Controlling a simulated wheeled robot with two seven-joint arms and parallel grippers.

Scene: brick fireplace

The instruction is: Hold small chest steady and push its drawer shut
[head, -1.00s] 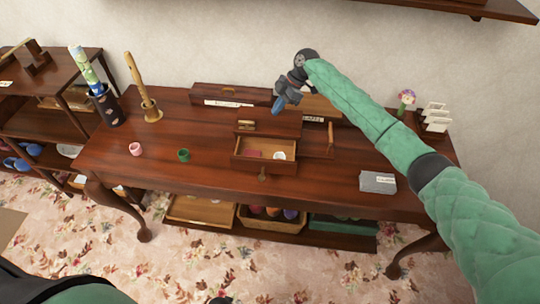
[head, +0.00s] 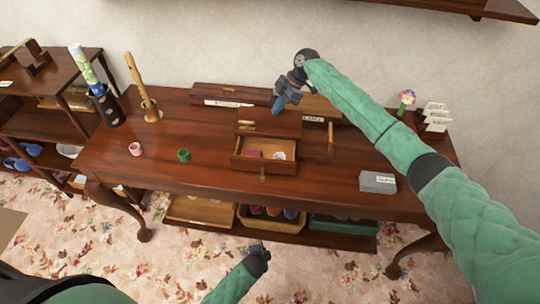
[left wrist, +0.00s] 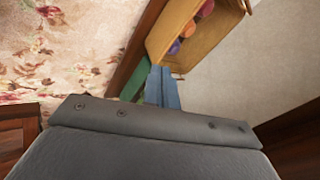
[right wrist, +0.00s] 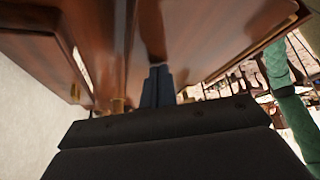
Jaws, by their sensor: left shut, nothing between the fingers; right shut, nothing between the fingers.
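The small wooden chest (head: 277,126) stands on the table near its middle. Its drawer (head: 265,167) is pulled out toward me, with a red item and a white round item inside. My right gripper (head: 277,108) is shut and empty, its blue fingertips pointing down at the chest's back edge; I cannot tell whether they touch. Its fingers also show in the right wrist view (right wrist: 156,85), close to dark wood. My left gripper (head: 259,256) is low in front of the table, below the drawer and apart from it. In the left wrist view its blue fingers (left wrist: 162,86) are shut and empty.
A pink cup (head: 135,148) and a green cup (head: 183,155) stand left of the chest. A grey box (head: 377,184) lies at the right. A long wooden box (head: 222,95) is behind. Crates (head: 285,224) sit on the lower shelf, near my left gripper.

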